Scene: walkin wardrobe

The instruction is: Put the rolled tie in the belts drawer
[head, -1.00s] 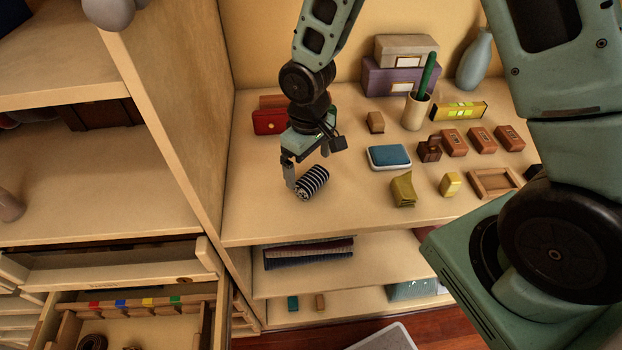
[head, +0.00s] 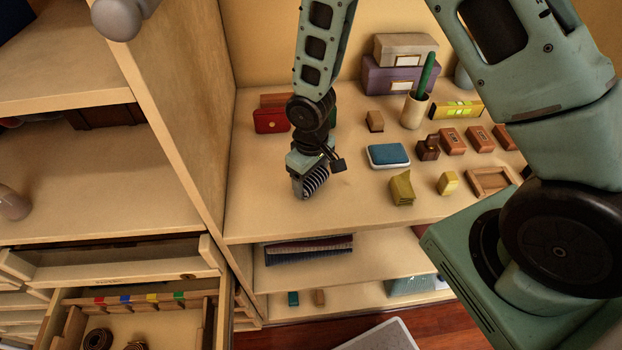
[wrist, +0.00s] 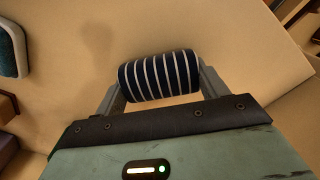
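The rolled tie (wrist: 160,76) is dark blue with white stripes. My gripper (wrist: 162,82) is down at the tie, with one finger at each end of the roll.
Another drawer (head: 120,267) sits above the belts, partly open. A tall wooden panel (head: 170,120) separates the left compartments from the shelf (head: 270,220). A blue-topped case (head: 388,155), an olive item (head: 402,188) and a red case (head: 270,119) stand around the tie.

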